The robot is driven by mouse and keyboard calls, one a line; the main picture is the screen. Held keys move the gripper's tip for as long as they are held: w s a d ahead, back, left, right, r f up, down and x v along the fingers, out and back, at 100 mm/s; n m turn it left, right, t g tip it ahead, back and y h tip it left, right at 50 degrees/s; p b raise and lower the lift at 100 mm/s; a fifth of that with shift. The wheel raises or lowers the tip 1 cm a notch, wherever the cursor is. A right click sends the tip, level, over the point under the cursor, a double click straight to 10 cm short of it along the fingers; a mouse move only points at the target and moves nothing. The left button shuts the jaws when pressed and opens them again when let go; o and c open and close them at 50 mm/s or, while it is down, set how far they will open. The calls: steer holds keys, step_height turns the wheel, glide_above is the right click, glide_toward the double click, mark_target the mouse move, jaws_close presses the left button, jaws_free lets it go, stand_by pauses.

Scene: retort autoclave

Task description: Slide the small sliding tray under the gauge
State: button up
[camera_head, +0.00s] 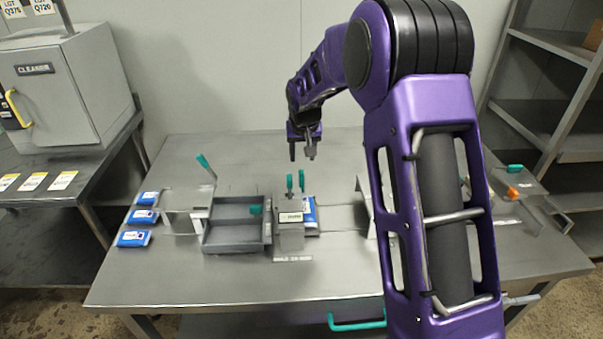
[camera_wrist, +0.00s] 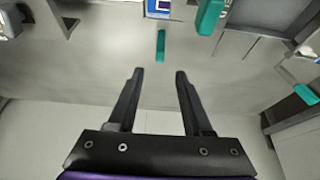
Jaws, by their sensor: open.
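The fixture seems to be the gauge. A blue packet (camera_head: 310,213) lies partly hidden at its right side. My gripper (camera_head: 301,152) is open and empty, above the table behind the fixture. In the wrist view my gripper (camera_wrist: 159,75) points at a teal handle (camera_wrist: 160,46), with a gap between. What seems to be the tray (camera_wrist: 265,18) shows at upper right.
A grey stand (camera_head: 182,205) with a tilted teal lever is left of the tray. Several blue packets (camera_head: 140,217) line the table's left edge. A grey cabinet (camera_head: 55,85) stands at left. My arm hides part of the table's right side. The front of the table is clear.

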mark_target(302, 172)
steer(key=x, duration=1)
steer(key=shift+w+f, duration=0.2)
steer(key=shift+f, duration=0.05)
jaws_close()
stand_by(0.9)
